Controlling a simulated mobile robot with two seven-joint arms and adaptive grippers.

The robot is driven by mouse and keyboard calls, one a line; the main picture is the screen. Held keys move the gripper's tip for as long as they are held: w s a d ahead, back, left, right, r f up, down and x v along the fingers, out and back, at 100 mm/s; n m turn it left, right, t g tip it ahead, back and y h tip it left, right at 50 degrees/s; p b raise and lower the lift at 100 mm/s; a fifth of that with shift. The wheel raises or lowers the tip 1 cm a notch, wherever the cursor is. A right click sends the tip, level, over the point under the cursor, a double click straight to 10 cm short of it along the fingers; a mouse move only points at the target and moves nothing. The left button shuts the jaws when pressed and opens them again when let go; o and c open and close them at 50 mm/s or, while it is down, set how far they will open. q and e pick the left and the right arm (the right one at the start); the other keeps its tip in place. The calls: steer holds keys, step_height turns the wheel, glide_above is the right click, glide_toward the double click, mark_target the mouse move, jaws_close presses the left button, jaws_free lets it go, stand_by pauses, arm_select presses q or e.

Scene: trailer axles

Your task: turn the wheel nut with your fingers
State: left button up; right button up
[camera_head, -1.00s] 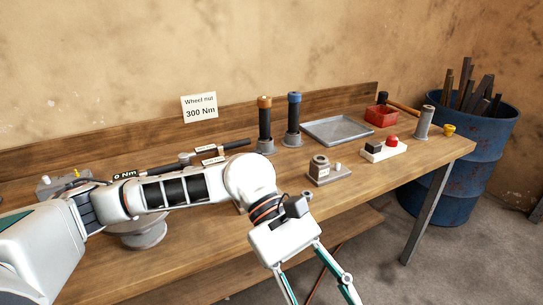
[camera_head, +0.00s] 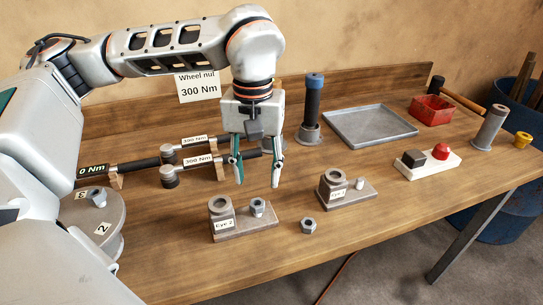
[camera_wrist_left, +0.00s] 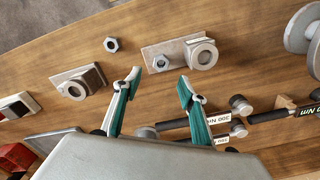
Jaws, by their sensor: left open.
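A grey hex nut (camera_head: 97,197) sits on the round grey hub (camera_head: 112,224) with number tags at the left. A loose nut (camera_head: 308,226) lies on the bench, and also shows in the left wrist view (camera_wrist_left: 111,44). Another nut (camera_head: 257,207) sits on the Eye 2 block (camera_head: 238,229), and one more (camera_head: 360,183) on the Eye 1 block (camera_head: 345,201). Which is the wheel nut I cannot tell. My left gripper (camera_head: 258,184) is open and empty above the bench, fingers down, behind the Eye 2 block. The right gripper is out of view.
Torque wrenches with Nm tags (camera_head: 197,161) lie behind and left of my gripper. A blue-topped post (camera_head: 313,100), tray (camera_head: 370,127), red bin (camera_head: 432,109) and button box (camera_head: 427,165) stand rightward. The front right bench is clear.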

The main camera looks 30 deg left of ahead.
mark_target(257, 203)
arm_select(q)
steer(key=shift+f, duration=0.25)
steer(key=f, duration=0.5)
steer(key=shift+s+f+b, duration=0.3)
steer(key=shift+f+b, duration=0.05)
steer(key=shift+b, duration=0.05)
steer(key=shift+w+f, duration=0.1)
steer(key=shift+f, duration=0.6)
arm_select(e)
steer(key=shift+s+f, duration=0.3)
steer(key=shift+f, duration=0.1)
arm_select(q)
steer(key=shift+c, duration=0.4)
